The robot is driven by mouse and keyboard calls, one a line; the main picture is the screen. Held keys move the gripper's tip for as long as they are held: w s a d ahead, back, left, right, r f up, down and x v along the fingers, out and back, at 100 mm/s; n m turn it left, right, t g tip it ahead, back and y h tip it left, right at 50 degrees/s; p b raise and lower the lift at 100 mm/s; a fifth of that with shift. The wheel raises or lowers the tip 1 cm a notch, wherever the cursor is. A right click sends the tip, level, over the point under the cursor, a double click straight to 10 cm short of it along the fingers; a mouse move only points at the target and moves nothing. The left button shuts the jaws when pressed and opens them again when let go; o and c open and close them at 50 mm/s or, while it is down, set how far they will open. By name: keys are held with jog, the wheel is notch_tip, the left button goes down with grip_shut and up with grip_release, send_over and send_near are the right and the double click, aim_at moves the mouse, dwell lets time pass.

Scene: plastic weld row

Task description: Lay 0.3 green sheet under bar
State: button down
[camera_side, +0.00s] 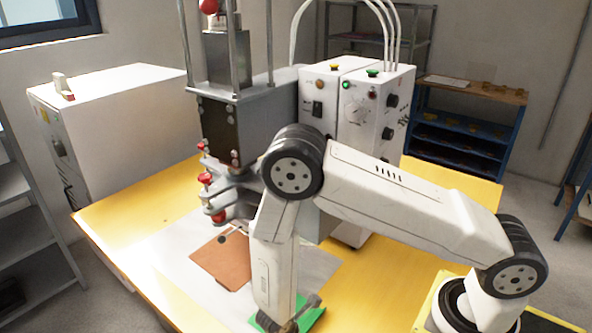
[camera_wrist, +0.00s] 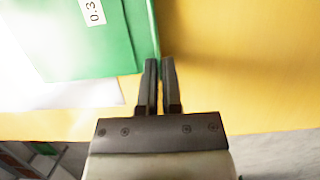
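A green sheet (camera_side: 312,312) lies at the front of the yellow bench, partly hidden by my wrist. In the wrist view the green sheet (camera_wrist: 70,35) shows larger, with a white "0.3" label at its top. My gripper (camera_wrist: 160,68) is at the right edge of the sheet, near its corner. A narrow gap shows between the fingers, with nothing visible in it. In the side view the gripper (camera_side: 300,320) is low over the sheet. The welder's bar (camera_side: 234,210) sits above a brown sheet (camera_side: 222,262); my arm hides part of this area.
The brown sheet lies on a pale mat (camera_side: 175,250) on the yellow bench (camera_side: 120,215). The grey welder (camera_side: 270,110) with red knobs stands behind my arm. A white cabinet (camera_side: 110,95) is at left and a blue shelf (camera_side: 460,125) is at the back right.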

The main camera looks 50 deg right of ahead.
jog(key=shift+r, duration=0.75)
dwell(0.8)
notch_tip(320, 180, up, 10)
jog(key=w+a, duration=0.5)
jog(key=w, duration=0.8)
jog(key=w+a, duration=0.5)
jog(key=w, duration=0.8)
jog(key=shift+s+a+f, duration=0.1)
jog(key=shift+f, duration=1.25)
jog(key=shift+s+a+f, duration=0.1)
jog(key=shift+f, duration=1.2)
jog(key=shift+d, duration=0.15)
jog(key=shift+d+f, duration=0.5)
jog(key=shift+d, duration=0.35)
jog(key=shift+d+f, duration=0.5)
jog(key=shift+d, duration=0.35)
jog(key=shift+d+f, duration=0.5)
jog(key=shift+d, duration=0.35)
send_over(238, 280)
jog(key=shift+a+f, duration=0.15)
jog(key=shift+a, duration=0.3)
jog(key=shift+f, duration=1.1)
